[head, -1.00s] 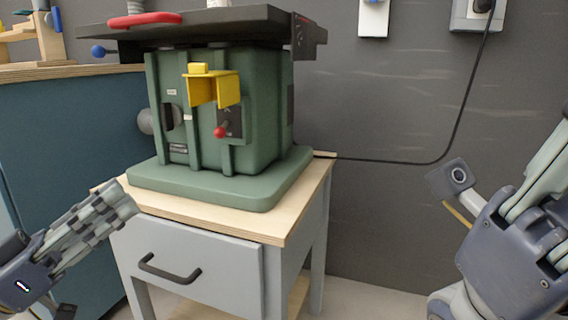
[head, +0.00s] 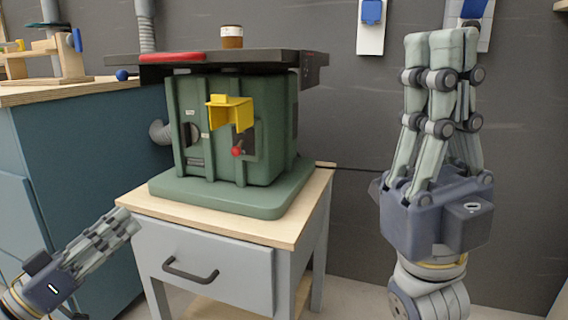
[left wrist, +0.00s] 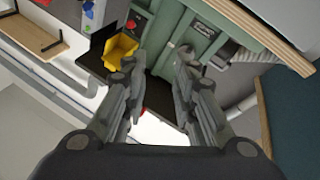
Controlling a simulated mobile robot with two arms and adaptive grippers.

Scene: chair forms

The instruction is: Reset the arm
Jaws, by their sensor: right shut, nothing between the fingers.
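My left gripper (head: 126,220) is at the lower left in the head view, reaching up and right in front of the grey drawer cabinet. In the left wrist view its two fingers (left wrist: 157,58) stand apart with nothing between them. My right gripper (head: 440,45) stands upright at the right in the head view, before the dark wall. Its fingers point up and are closed together, with nothing held. Neither gripper appears to touch anything.
A green machine (head: 235,150) with a dark top and yellow bracket (head: 230,112) stands on the wood-topped cabinet (head: 205,252). A jar (head: 232,37) sits on the machine. A blue workbench (head: 80,150) is at the left.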

